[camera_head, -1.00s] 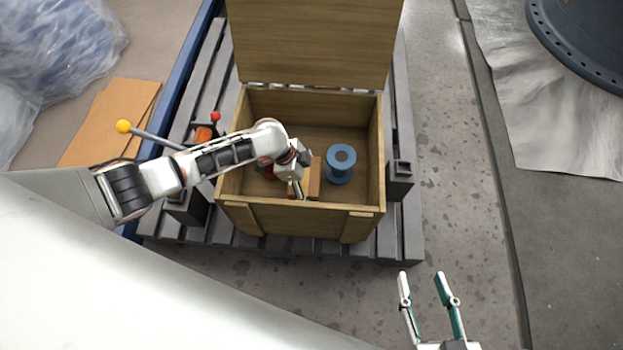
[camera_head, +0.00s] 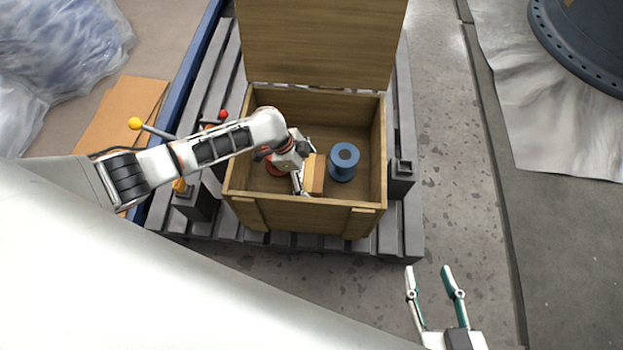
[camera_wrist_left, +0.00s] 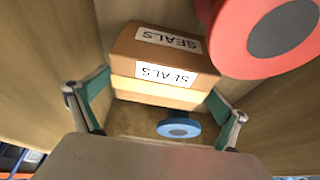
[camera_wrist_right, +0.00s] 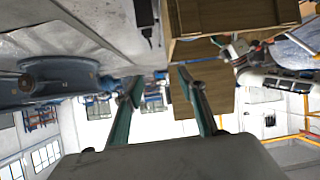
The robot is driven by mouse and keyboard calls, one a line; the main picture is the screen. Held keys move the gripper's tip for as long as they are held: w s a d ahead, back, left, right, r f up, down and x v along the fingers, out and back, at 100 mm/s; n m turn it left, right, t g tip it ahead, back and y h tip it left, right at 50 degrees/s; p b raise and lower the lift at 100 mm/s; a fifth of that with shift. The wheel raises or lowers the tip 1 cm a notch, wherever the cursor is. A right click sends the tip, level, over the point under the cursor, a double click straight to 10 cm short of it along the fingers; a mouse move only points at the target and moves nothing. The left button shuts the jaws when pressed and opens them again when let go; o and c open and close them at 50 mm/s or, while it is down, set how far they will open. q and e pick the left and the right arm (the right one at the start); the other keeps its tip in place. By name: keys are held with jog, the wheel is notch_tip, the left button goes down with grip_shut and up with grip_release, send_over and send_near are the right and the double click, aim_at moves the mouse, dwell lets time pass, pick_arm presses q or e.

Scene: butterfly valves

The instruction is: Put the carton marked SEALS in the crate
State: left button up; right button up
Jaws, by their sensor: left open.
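The brown carton marked SEALS (camera_wrist_left: 165,65) is inside the wooden crate (camera_head: 300,215), with white labels on two faces. In the head view the carton (camera_head: 315,174) shows just right of my left gripper (camera_head: 303,178). My left gripper (camera_wrist_left: 158,112) reaches down into the crate and is open. In the left wrist view its fingers are spread to either side of the carton's near end, with gaps visible. My right gripper (camera_head: 430,285) is open and empty outside the crate, at the lower right; its fingers also show in the right wrist view (camera_wrist_right: 160,85).
A blue spool-shaped part (camera_head: 343,162) stands in the crate right of the carton. The crate's lid (camera_head: 320,45) stands open behind. A grey pallet (camera_head: 405,215) lies underneath.

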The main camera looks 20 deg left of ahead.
pick_arm(q)
jog(key=p+v, duration=0.1)
jog(key=v, duration=0.2)
jog(key=p+v, duration=0.1)
jog(key=v, duration=0.3)
jog(key=shift+w+r, duration=0.15)
jog(key=shift+w, duration=0.05)
jog(key=shift+s+a+r, duration=0.15)
jog(key=shift+s+r, duration=0.05)
jog(key=shift+r, duration=0.15)
jog(key=shift+s, duration=0.1)
pick_arm(e)
jog(key=shift+n+g+h, duration=0.3)
jog(key=shift+g+h, duration=0.2)
jog(key=s+d+f, duration=0.2)
jog(key=d+f, duration=0.1)
jog(key=shift+s+d, duration=0.2)
jog(key=shift+d, duration=0.05)
jog(key=shift+w+a+r, duration=0.1)
jog(key=shift+w+r, duration=0.1)
